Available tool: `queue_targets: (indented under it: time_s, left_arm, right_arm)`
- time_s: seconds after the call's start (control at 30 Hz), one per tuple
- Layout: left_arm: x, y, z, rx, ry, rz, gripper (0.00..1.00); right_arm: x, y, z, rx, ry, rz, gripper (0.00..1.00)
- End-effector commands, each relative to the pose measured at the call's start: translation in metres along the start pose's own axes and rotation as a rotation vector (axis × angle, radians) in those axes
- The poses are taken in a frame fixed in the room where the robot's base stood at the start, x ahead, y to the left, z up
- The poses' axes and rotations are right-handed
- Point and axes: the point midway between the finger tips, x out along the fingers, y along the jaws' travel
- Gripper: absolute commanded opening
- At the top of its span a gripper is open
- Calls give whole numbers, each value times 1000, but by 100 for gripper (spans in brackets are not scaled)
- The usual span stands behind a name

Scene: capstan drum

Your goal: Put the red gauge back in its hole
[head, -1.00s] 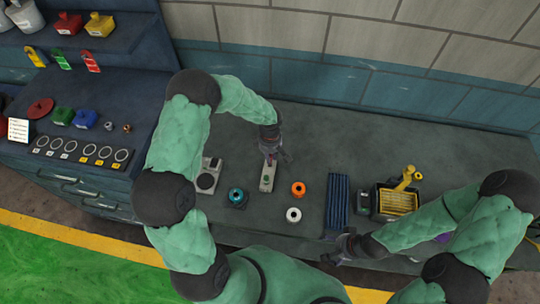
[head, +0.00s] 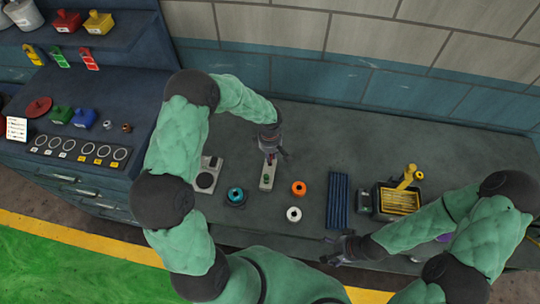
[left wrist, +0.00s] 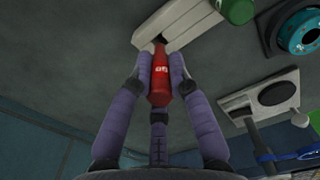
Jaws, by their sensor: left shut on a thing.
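My left gripper (head: 274,154) is shut on the red gauge (left wrist: 160,76), which stands between its purple fingers in the left wrist view. The gauge's narrow far end meets a dark spot, seemingly a hole, at the near end of a pale block (left wrist: 190,22). I cannot tell whether the tip is inside it. The pale block also shows in the head view (head: 266,184), just below the gripper. A green gauge (left wrist: 238,10) stands at the block's other end. My right gripper (head: 338,248) is empty, fingers apart, near the bench's front edge.
A pale fixture with a dark disc (head: 206,180), a teal spool (head: 236,196), an orange ring (head: 299,188) and a white ring (head: 294,214) stand around the block. A dark blue ribbed mat (head: 338,200) and a yellow-black machine (head: 398,198) are to the right. The bench behind is clear.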

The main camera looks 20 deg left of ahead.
Motion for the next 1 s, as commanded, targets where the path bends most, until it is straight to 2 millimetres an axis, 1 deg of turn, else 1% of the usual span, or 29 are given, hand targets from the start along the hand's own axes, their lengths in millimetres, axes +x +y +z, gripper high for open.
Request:
queue_targets:
  time_s: [0.07, 0.47, 1.0]
  left_arm:
    - [1, 0, 0, 0, 0, 1, 0]
    - [0, 0, 0, -1, 0, 1, 0]
    - [6, 0, 0, -1, -1, 1, 0]
  right_arm:
    - [3, 1, -2, -2, 4, 0, 75]
    - [3, 1, -2, -3, 5, 0, 75]
    - [12, 4, -3, -3, 6, 0, 75]
